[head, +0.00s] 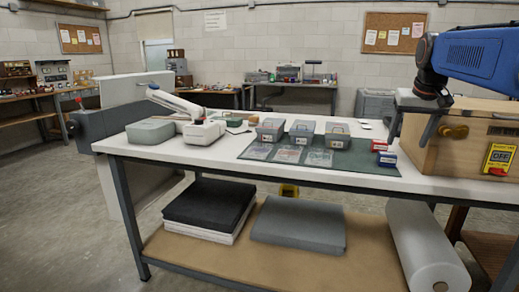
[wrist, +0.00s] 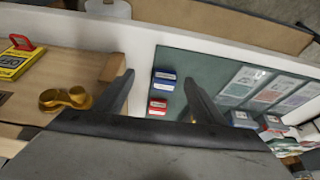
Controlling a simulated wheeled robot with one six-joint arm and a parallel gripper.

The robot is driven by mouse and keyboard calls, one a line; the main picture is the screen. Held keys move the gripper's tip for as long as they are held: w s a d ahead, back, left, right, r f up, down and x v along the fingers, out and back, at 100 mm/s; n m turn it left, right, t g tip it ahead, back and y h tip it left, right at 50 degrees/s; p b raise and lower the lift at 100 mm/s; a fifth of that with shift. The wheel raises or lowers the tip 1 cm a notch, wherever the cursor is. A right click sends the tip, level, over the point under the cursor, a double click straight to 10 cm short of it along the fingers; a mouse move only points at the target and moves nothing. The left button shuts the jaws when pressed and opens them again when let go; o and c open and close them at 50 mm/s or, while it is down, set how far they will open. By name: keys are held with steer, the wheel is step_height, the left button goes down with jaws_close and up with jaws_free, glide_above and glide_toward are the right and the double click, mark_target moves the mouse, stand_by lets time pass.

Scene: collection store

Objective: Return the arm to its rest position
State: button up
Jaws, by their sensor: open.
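My gripper (head: 409,138) is open in the head view, raised at the right above the white bench top (head: 180,152), beside the wooden crate. In the wrist view my gripper (wrist: 158,82) has its two fingers wide apart with nothing held between them. Beyond and below the gap, a blue-and-white small box (wrist: 164,76) and a red-and-white small box (wrist: 158,106) rest on the green mat (wrist: 188,62). My blue arm comes in from the upper right of the head view.
A wooden crate (head: 453,158) with a brass-coloured fitting (head: 453,131) and a yellow sign (head: 499,158) stands close at right. Several grey lidded boxes and flat packets lie on the mat. A white-armed device (head: 204,132) stands left. Floor at left (head: 60,220) is clear.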

steer(key=s+a+f+n, duration=0.1)
steer(key=s+a+f, duration=0.3)
steer(key=s+f, duration=0.4)
steer(key=s+a+f+n, duration=0.1)
steer(key=s+a+f, duration=0.4)
steer(key=s+f, duration=0.4)
steer(key=s+a+f+y, duration=0.1)
steer(key=s+a+f, duration=0.4)
steer(key=s+f, duration=0.4)
steer(key=s, duration=0.5)
steer(key=shift+s+a+n, duration=0.2)
steer(key=shift+s+n, duration=0.15)
steer(key=shift+n, duration=0.05)
